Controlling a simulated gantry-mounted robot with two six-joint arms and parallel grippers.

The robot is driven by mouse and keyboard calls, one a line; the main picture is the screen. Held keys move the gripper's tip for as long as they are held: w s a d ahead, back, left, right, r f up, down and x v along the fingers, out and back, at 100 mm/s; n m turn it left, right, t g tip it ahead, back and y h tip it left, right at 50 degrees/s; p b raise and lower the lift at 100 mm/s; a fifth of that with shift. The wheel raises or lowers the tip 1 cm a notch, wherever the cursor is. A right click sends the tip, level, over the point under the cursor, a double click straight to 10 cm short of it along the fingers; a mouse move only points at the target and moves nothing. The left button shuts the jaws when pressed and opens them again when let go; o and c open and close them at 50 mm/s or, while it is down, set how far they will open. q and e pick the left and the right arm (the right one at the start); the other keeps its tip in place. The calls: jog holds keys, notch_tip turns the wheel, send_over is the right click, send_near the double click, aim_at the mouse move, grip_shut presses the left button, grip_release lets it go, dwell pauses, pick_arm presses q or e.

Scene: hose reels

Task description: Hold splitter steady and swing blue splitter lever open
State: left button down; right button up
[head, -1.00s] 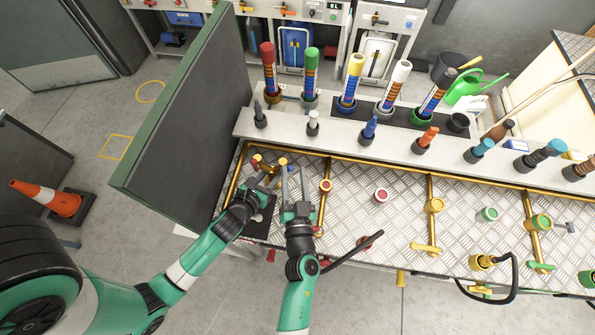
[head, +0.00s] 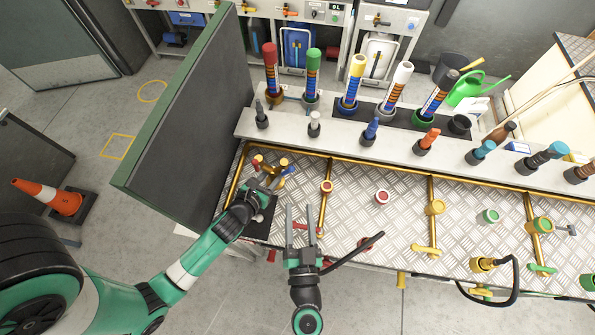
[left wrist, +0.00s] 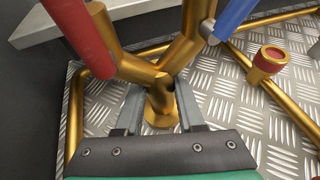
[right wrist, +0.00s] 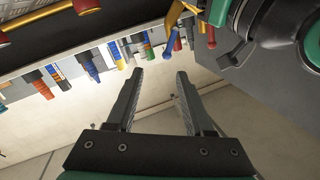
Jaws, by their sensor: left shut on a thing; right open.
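The splitter (head: 266,168) is a brass Y fitting at the left end of the tread-plate bench. Its stem (left wrist: 160,100) stands upright between the jaws of my left gripper (left wrist: 158,112), which is shut on it; in the head view this gripper (head: 264,182) is just in front of the branches. The blue lever (left wrist: 236,14) slants up and right from a silver pivot on the right branch; it also shows in the head view (head: 289,170). The red lever (left wrist: 80,36) is on the left branch. My right gripper (head: 300,210) is open and empty, front-right of the splitter, apart from the blue lever.
A dark panel (head: 185,110) stands left of the splitter. A brass pipe with a red-capped fitting (head: 326,187) runs to its right. A shelf with colored nozzles (head: 340,138) lies behind.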

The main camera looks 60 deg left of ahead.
aim_at(291, 167)
jog(key=w+d+f+m+t+h, duration=0.1)
jog(key=w+d+m+t+h, duration=0.3)
jog(key=w+d+t+h, duration=0.25)
jog(key=s+a, duration=0.1)
jog(key=s+a+h, duration=0.1)
jog(key=s+a+t+h, duration=0.1)
jog(key=shift+a+r+m, duration=0.25)
jog(key=shift+r+m, duration=0.05)
jog(key=shift+r, duration=0.05)
jog(key=s+a+r+n+g+y, duration=0.1)
jog(key=s+a+n+g+y, duration=0.15)
jog(key=s+a, duration=0.6)
jog(key=shift+t, duration=0.5)
jog(key=x, duration=1.1)
jog(key=shift+w+r, duration=0.1)
jog(key=shift+w, duration=0.25)
grip_shut()
